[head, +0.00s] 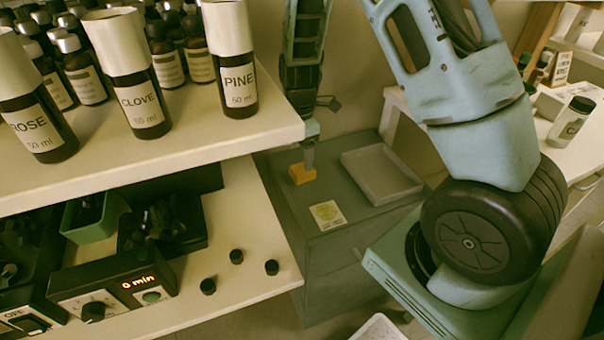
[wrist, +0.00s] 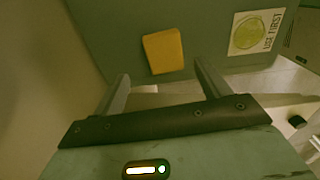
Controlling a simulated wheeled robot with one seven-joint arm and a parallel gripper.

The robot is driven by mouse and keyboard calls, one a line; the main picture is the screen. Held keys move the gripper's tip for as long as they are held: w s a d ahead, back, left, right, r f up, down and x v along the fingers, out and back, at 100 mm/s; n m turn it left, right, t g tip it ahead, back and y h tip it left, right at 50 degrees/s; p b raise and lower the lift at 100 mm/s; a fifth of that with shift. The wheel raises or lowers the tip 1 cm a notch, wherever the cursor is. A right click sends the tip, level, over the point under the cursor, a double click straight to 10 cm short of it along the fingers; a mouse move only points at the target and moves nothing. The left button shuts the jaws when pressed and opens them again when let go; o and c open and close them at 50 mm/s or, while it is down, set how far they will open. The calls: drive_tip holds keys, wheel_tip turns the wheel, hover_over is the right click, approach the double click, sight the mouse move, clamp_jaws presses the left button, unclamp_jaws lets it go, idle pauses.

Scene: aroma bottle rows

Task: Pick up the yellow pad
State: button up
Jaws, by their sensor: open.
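The yellow pad (head: 302,174) is a small block on the grey-green cabinet top, near its left edge in the head view. In the wrist view the yellow pad (wrist: 163,50) lies just beyond the fingertips, roughly centred between them and slightly turned. My gripper (wrist: 160,82) is open and empty, its two fingers apart with the pad ahead of them. In the head view my gripper (head: 308,155) points down right above the pad. I cannot tell from these views whether a finger touches it.
A card with a yellow-green disc (head: 327,214) lies on the cabinet top (head: 350,240), with a grey tray (head: 381,174) behind it. The shelf (head: 190,165) with labelled bottles stands at left. A lower shelf holds black caps (head: 236,256) and a timer box (head: 115,290).

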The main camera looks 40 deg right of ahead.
sight(302, 168)
drive_tip(key=f, duration=0.4)
drive_tip(key=shift+s+d+f+b, duration=0.1)
drive_tip(key=shift+s+f+b, duration=0.25)
drive_tip(key=shift+s, duration=0.05)
drive_tip(key=shift+f, duration=0.5)
drive_tip(key=c, duration=1)
